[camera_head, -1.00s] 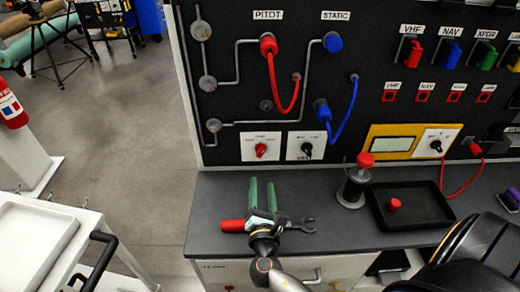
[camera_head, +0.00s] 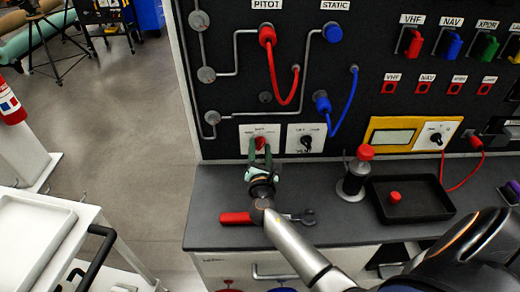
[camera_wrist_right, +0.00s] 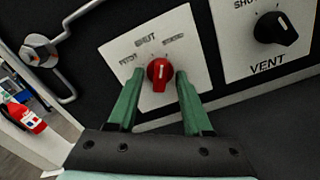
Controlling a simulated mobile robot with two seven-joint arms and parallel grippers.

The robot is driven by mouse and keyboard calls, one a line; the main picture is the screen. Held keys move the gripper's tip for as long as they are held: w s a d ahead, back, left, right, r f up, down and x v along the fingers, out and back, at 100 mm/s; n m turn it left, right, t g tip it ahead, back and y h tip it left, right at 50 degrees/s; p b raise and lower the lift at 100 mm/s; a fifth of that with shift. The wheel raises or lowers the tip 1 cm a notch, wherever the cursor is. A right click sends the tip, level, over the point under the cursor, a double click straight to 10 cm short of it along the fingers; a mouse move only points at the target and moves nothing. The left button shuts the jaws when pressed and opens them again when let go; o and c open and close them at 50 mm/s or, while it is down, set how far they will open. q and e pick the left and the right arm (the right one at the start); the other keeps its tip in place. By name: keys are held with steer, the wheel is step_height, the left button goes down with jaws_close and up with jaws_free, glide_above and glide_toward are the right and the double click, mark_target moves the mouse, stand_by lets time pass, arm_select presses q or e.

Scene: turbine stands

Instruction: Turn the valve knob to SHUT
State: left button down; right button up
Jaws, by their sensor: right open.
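The red valve knob (camera_wrist_right: 158,72) sits on a white plate (camera_wrist_right: 150,45) marked PITOT, SHUT and STATIC, with SHUT at the top. In the right wrist view its light mark looks roughly upright, but I cannot tell its exact setting. My right gripper (camera_wrist_right: 157,74) is open, its green fingers on either side of the knob with visible gaps. In the head view the gripper (camera_head: 260,147) reaches up to the plate and partly covers the knob. My left gripper is not in view.
A black VENT knob (camera_wrist_right: 276,28) is on the neighbouring plate to the right. A red-handled wrench (camera_head: 236,217) lies on the bench (camera_head: 215,190) beneath my right arm. A red-topped stand (camera_head: 357,175) and black tray (camera_head: 440,205) are to the right.

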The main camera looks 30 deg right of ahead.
steer(key=shift+c, duration=0.2)
jaws_close()
stand_by(0.4)
